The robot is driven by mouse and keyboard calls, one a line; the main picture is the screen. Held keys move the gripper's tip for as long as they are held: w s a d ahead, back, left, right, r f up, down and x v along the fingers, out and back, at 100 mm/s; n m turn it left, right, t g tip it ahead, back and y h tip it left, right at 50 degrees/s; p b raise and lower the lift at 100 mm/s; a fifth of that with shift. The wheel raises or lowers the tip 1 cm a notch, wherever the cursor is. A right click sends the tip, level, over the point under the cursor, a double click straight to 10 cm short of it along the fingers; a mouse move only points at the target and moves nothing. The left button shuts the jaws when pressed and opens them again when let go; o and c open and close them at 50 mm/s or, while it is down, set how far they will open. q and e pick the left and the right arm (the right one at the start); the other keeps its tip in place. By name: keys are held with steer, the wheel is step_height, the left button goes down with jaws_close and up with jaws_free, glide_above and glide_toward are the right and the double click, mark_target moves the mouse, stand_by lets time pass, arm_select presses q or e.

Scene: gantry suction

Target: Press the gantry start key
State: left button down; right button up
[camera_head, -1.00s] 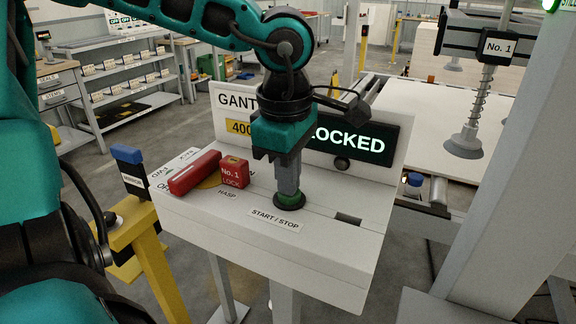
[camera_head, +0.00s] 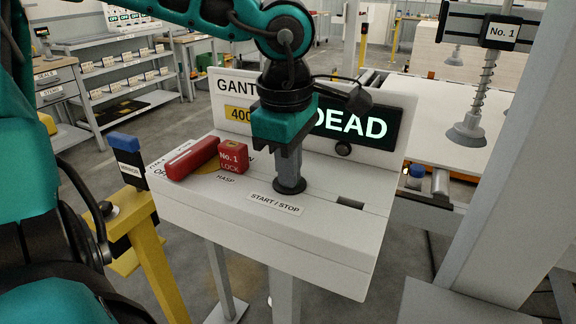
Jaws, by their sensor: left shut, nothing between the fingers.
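The gantry panel (camera_head: 310,240) is a white sloped console with a START / STOP label (camera_head: 275,204) near its front edge. My left gripper (camera_head: 289,186) points straight down with its fingers shut and empty. Its tips are at the start key (camera_head: 289,187), a round button behind the label; the gripper covers most of it and only a dark rim shows. The display (camera_head: 360,122) on the upright back board reads DEAD in white. A red lock marked No. 1 (camera_head: 233,157) and a red handle (camera_head: 193,159) lie left of the gripper. My right gripper is out of view.
A yellow stand with a blue-topped block (camera_head: 126,145) is at the left of the panel. A grey post (camera_head: 500,190) rises at the right, near a suction cup (camera_head: 466,134) hanging over a white sheet.

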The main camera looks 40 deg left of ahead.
mark_target(287, 191)
arm_select(q)
steer(key=shift+s, duration=0.25)
step_height(287, 191, up, 5)
steer(key=p, duration=0.3)
steer(key=shift+d+f, duration=0.1)
step_height(287, 191, up, 9)
steer(key=p, duration=0.1)
steer(key=shift+s+d, duration=0.2)
steer(key=shift+s, duration=0.1)
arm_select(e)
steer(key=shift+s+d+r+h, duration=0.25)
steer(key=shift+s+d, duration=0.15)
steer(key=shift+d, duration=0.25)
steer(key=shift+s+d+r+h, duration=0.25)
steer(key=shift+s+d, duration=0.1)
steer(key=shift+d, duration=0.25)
arm_select(q)
steer(key=shift+s, duration=0.15)
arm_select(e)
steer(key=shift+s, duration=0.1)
